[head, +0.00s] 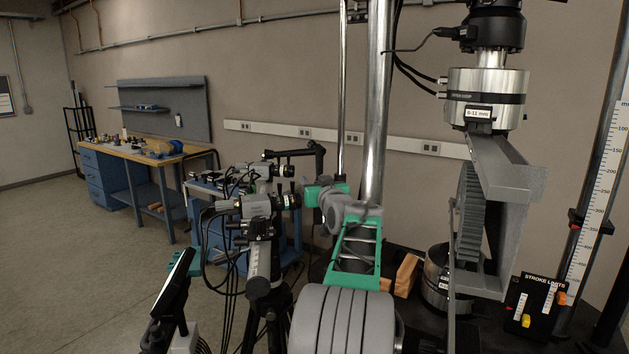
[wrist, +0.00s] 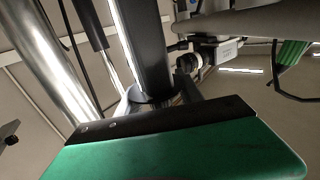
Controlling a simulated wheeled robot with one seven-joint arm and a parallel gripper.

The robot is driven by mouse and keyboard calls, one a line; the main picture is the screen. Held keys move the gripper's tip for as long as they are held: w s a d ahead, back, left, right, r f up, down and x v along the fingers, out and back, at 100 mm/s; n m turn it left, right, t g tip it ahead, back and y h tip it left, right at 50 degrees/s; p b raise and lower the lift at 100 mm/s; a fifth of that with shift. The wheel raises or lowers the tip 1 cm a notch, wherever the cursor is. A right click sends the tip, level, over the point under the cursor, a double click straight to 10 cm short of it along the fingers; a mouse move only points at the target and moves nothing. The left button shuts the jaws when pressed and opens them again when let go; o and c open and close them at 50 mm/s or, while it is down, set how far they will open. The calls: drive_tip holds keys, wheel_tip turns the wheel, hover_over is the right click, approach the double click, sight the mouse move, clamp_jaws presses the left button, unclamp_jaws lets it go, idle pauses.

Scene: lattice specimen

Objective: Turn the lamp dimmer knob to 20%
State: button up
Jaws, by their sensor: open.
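I cannot make out a lamp dimmer knob in either view. My gripper (head: 322,194), with green and grey parts, is at the far end of my arm in the head view, in front of the metal column and right of the tripod-mounted cameras. My arm partly hides it, and nothing shows held in it. In the wrist view a green plate with a dark edge, seemingly part of my gripper, fills the bottom. Behind it are a dark bar and shiny metal columns.
Cameras (head: 258,205) with cables stand on a tripod to the left. A testing machine (head: 487,98) with a grey bracket stands right, beside a stroke limits panel (head: 535,303). A workbench (head: 140,150) is at the back left. Floor on the left is clear.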

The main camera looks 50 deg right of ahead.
drive_tip(key=shift+c, duration=0.3)
clamp_jaws()
drive_tip(key=shift+n+y, duration=0.3)
drive_tip(key=shift+y, duration=0.1)
drive_tip(key=shift+n+t+y+b, duration=0.3)
drive_tip(key=shift+n+t+y, duration=0.2)
drive_tip(key=shift+t+y, duration=0.15)
drive_tip(key=n+y+p, duration=0.1)
drive_tip(key=y+p, duration=0.1)
drive_tip(key=a+n+t+y+p, duration=0.1)
drive_tip(key=n+y+p, duration=0.1)
drive_tip(key=y, duration=0.1)
drive_tip(key=n+t+y+p, duration=0.1)
drive_tip(key=n+y, duration=0.1)
drive_tip(key=y, duration=0.1)
drive_tip(key=shift+w+a+p, duration=0.25)
drive_tip(key=shift+a+p, duration=0.05)
drive_tip(key=shift+p, duration=0.1)
drive_tip(key=shift+a+n+y, duration=0.2)
drive_tip(key=shift+n+y, duration=0.4)
drive_tip(key=shift+y, duration=0.15)
drive_tip(key=shift+o, duration=0.3)
unclamp_jaws()
